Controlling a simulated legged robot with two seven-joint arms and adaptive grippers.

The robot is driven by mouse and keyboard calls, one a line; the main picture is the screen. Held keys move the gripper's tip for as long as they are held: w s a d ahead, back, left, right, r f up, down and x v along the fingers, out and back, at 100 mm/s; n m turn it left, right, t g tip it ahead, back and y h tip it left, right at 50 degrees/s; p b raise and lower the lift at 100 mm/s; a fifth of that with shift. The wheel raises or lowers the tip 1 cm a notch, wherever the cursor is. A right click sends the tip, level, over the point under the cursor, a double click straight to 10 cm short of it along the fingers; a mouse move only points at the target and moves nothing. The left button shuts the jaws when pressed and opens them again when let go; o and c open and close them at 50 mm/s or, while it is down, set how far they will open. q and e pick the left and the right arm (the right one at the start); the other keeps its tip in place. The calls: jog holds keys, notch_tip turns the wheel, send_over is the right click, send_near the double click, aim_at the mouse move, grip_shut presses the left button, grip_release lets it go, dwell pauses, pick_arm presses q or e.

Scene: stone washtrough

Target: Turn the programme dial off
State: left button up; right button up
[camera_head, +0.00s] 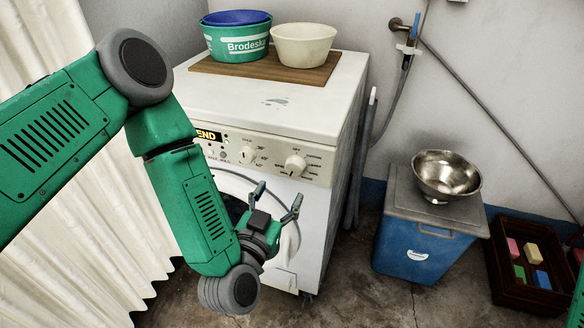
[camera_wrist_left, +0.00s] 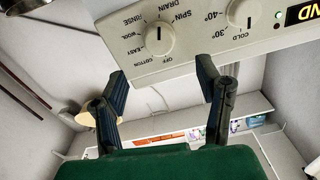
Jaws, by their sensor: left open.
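The programme dial (camera_head: 295,164) is a round off-white knob at the right of the washing machine's (camera_head: 300,110) front panel. In the left wrist view the dial (camera_wrist_left: 159,38) has labels around it, among them RINSE, SPIN, DRAIN, COTTON and OFF. I cannot tell for certain which label its mark points to. My left gripper (camera_head: 278,196) is open and empty, its fingers pointing up just below the panel. In the left wrist view its fingertips (camera_wrist_left: 162,76) are spread below the dial, apart from it. My right gripper is not in view.
A second dial (camera_head: 246,155) with temperature marks sits left of it, near a display (camera_head: 208,135) reading END. Tubs (camera_head: 303,45) stand on a board (camera_head: 262,68) on the machine. A blue box (camera_head: 420,245) with a steel bowl (camera_head: 447,174) stands to the right.

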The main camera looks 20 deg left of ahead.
aim_at(293, 169)
pick_arm(q)
jog(key=w+b, duration=0.1)
jog(key=w, duration=0.5)
jog(key=shift+w+d, duration=0.15)
jog(key=shift+w, duration=0.1)
jog(key=shift+w+b, duration=0.35)
jog(key=shift+w, duration=0.45)
jog(key=shift+c, duration=0.3)
jog(key=c, duration=1.1)
